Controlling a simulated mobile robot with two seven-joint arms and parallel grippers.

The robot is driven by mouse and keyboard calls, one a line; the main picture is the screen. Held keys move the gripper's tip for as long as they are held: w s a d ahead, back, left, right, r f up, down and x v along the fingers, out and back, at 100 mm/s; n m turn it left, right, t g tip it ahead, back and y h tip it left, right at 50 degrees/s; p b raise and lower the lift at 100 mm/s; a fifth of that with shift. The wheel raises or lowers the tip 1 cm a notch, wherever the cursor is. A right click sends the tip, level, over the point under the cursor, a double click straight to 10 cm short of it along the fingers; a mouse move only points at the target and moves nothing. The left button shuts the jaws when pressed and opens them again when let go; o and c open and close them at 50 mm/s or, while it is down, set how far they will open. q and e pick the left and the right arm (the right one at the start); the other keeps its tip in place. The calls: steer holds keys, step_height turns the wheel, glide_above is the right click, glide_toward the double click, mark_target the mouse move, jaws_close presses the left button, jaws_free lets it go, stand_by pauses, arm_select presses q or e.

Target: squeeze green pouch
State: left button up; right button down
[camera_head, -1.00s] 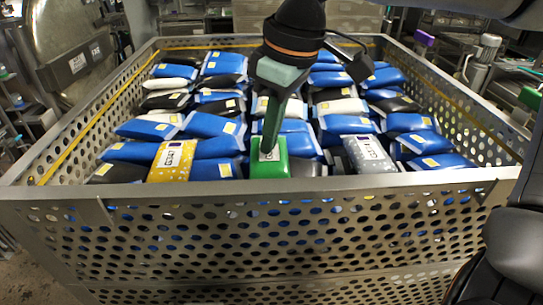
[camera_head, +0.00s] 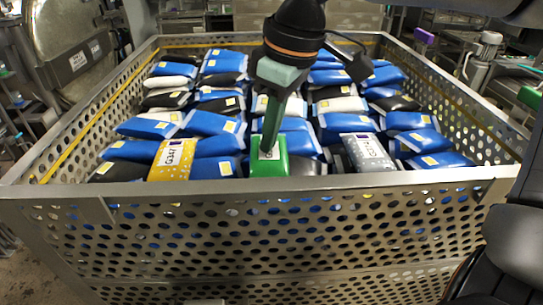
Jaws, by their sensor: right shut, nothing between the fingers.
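The green pouch (camera_head: 268,164) lies at the near side of the perforated metal basket, just behind its front wall, with a white label on top. My right gripper (camera_head: 268,148) points down from above, its green-grey fingers together and empty. The fingertips are at the top of the green pouch, over its label, and appear to touch it. The lower part of the pouch is hidden behind the basket's front wall. My left gripper is not in view.
The basket (camera_head: 270,192) is full of blue, black and white pouches. A yellow pouch (camera_head: 172,160) lies left of the green one and a grey speckled pouch (camera_head: 367,152) lies right. A round steel door (camera_head: 75,40) stands at the back left.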

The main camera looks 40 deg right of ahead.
steer(key=shift+s+f, duration=0.2)
steer(key=shift+f, duration=0.2)
steer(key=shift+w+r, duration=0.2)
steer(key=shift+r, duration=0.75)
steer(key=w+v, duration=0.1)
steer(key=v, duration=0.5)
steer(key=shift+a+r, duration=0.3)
steer(key=shift+r, duration=0.05)
